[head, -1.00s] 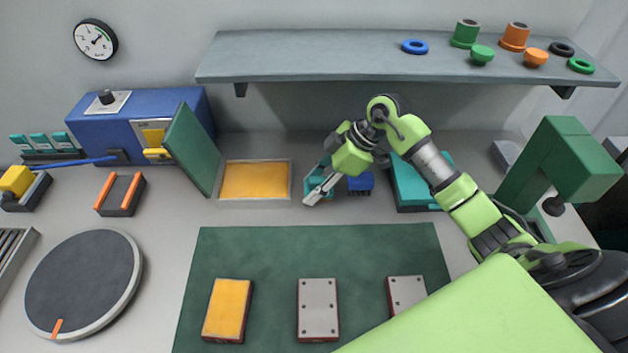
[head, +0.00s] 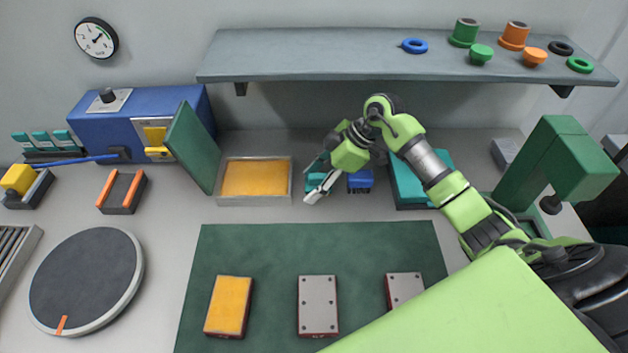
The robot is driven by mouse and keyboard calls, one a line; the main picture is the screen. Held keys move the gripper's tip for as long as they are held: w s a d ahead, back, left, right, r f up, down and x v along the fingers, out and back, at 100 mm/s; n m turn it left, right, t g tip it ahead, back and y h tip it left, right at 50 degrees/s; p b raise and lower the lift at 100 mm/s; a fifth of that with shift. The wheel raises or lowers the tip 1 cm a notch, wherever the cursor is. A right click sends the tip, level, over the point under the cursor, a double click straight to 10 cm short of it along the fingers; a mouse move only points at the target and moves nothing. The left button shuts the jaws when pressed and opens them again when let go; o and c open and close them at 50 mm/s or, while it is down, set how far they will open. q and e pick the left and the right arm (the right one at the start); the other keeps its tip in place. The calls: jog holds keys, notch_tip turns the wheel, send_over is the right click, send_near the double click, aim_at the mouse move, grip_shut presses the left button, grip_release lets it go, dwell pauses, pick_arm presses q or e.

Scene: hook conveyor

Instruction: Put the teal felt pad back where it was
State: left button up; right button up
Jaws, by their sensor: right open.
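A teal piece (head: 313,183), which looks like the felt pad, is on the table at the back, right of the tray with the yellow pad. My right gripper (head: 317,185) is right over it with its fingers apart and pointing down to the left. The fingers hide part of the teal piece, and I cannot tell whether they touch it. A small blue block (head: 361,181) sits just right of the gripper. My left gripper is not in view.
A larger teal block (head: 404,190) is partly behind my right arm. Several blocks lie on the green mat (head: 290,250). A shelf (head: 330,62) hangs above. A round turntable (head: 87,280) is at left.

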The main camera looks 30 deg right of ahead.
aim_at(370, 174)
jog(key=shift+r, duration=0.15)
jog(key=shift+d+r, duration=0.15)
jog(key=shift+d, duration=0.05)
jog(key=s+d+b, duration=0.1)
jog(key=d, duration=0.2)
jog(key=s+d+b, duration=0.1)
jog(key=s+d, duration=0.1)
jog(key=d, duration=0.2)
jog(key=s+d+b, duration=0.1)
jog(key=s+d, duration=0.1)
jog(key=d, duration=0.2)
jog(key=shift+s+r+b, duration=0.25)
jog(key=shift+r+b, duration=0.1)
